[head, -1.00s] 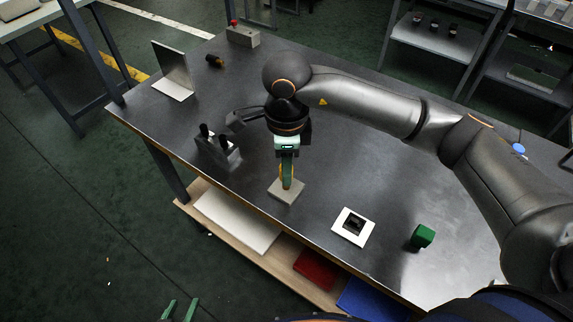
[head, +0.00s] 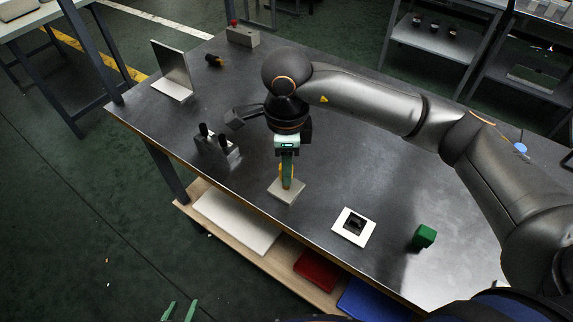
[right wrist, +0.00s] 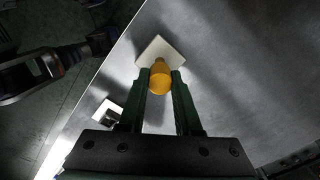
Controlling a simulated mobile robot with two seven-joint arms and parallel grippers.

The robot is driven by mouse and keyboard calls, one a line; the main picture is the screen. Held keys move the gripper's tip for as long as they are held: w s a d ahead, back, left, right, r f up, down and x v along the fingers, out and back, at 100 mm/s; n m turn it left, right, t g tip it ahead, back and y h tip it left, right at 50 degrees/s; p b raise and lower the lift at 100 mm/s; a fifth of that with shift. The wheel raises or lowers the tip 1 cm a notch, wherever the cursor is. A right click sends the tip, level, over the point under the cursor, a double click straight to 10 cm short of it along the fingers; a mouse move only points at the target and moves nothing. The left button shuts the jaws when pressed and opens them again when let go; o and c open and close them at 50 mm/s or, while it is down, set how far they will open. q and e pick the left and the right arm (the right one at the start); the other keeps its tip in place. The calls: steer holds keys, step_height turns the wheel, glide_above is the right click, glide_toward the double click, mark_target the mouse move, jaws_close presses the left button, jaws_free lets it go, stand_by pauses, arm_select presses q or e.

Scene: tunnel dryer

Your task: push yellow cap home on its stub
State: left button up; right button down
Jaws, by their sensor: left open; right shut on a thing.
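The yellow cap (right wrist: 160,82) is between the green fingers of my right gripper (right wrist: 162,88), which is shut on it. In the head view a little of the cap's yellow shows by the right gripper (head: 287,181), over a pale square base (head: 287,194). In the right wrist view the base (right wrist: 157,50) lies just past the cap. The stub is hidden by the cap and fingers, so I cannot tell how far the cap sits on it. My left gripper (head: 179,312) is open and empty at the bottom edge, off the table.
A white square plate with a dark centre (head: 342,236) and a green block (head: 423,237) lie to the right on the dark table (head: 375,180). A grey holder with black pegs (head: 218,153) stands left of my right gripper. An upright metal plate (head: 172,66) stands farther back.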

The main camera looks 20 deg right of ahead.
arm_select(q)
steer(key=shift+f+b, duration=1.8)
steer(key=shift+f, duration=0.1)
arm_select(e)
steer(key=shift+f, duration=1.8)
steer(key=c, duration=0.5)
jaws_free()
step_height(320, 180, up, 2)
steer(key=shift+r, duration=0.1)
arm_select(q)
steer(key=shift+w+d+r, duration=0.4)
steer(key=shift+d+r, duration=0.2)
steer(key=shift+r, duration=0.15)
arm_select(e)
step_height(320, 180, up, 10)
steer(key=shift+r, duration=0.25)
arm_select(q)
steer(key=shift+s+f, duration=0.15)
steer(key=shift+s, duration=0.05)
arm_select(e)
steer(key=shift+f, duration=0.1)
